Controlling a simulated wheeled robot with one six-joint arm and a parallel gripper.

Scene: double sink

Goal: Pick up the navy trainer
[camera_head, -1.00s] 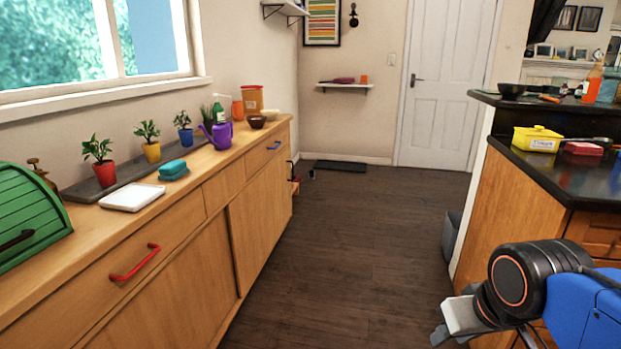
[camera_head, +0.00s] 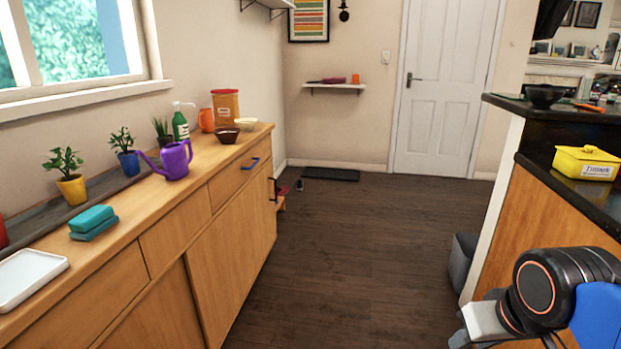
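A small dark object (camera_head: 300,185) lies on the floor by the far end of the wooden cabinet, close to the dark mat. It may be the navy trainer, but it is too small to tell. No other shoe shows clearly. My gripper (camera_head: 463,335) is at the lower right, partly cut off by the bottom edge, and far from that object. I cannot see whether its fingers are apart.
The long wooden cabinet (camera_head: 228,195) runs along the left, carrying plants and a purple watering can (camera_head: 175,160). A dark counter (camera_head: 575,190) and grey bin (camera_head: 463,268) stand on the right. The dark wood floor between is clear up to the mat (camera_head: 331,174) and white door (camera_head: 446,90).

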